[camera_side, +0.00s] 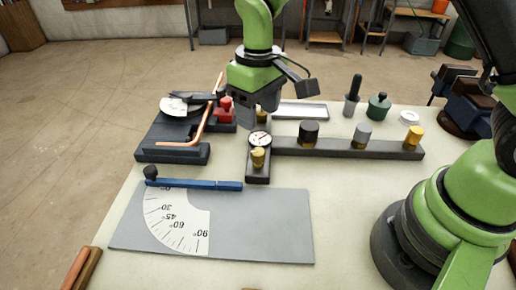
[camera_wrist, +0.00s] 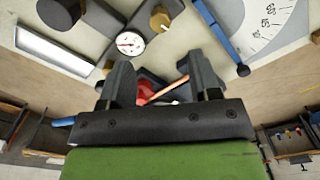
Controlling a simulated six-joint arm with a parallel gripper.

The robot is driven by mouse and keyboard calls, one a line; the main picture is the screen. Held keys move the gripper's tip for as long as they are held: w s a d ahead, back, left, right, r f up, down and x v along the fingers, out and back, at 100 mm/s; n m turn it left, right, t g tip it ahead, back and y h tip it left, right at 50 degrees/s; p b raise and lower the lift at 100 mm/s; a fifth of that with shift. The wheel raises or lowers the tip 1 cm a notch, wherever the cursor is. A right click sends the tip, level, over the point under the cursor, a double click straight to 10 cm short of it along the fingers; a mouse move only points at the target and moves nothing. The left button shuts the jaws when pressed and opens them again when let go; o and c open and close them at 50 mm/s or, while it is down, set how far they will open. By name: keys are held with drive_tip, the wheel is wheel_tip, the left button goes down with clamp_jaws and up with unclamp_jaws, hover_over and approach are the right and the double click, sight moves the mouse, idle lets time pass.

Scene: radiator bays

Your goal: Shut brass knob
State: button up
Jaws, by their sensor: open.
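A dark manifold bar (camera_side: 340,146) on the table carries a black knob (camera_side: 309,133), a grey knob (camera_side: 363,133) and a brass knob (camera_side: 413,137) at its right end. Another brass knob (camera_side: 258,157) stands on the near end of the crosspiece, beside a round white gauge (camera_side: 259,139); it shows in the wrist view (camera_wrist: 160,18) too. A third brass piece (camera_side: 261,113) is partly hidden by my gripper at the crosspiece's far end. My gripper (camera_side: 248,117) is over that far end, jaws apart, with nothing seen held. Its two fingers (camera_wrist: 162,82) show in the wrist view.
A bending jig (camera_side: 172,152) with a copper pipe (camera_side: 203,125) and red block (camera_side: 226,108) stands left of my gripper. A grey angle plate (camera_side: 262,225) lies in front. A shallow tray (camera_side: 301,111), green pot (camera_side: 378,106) and dark-handled tool (camera_side: 353,95) stand behind the bar.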

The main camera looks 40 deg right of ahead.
sight(258, 151)
wheel_tip(258, 151, down, 10)
idle(0.5)
drive_tip(key=c, duration=0.9)
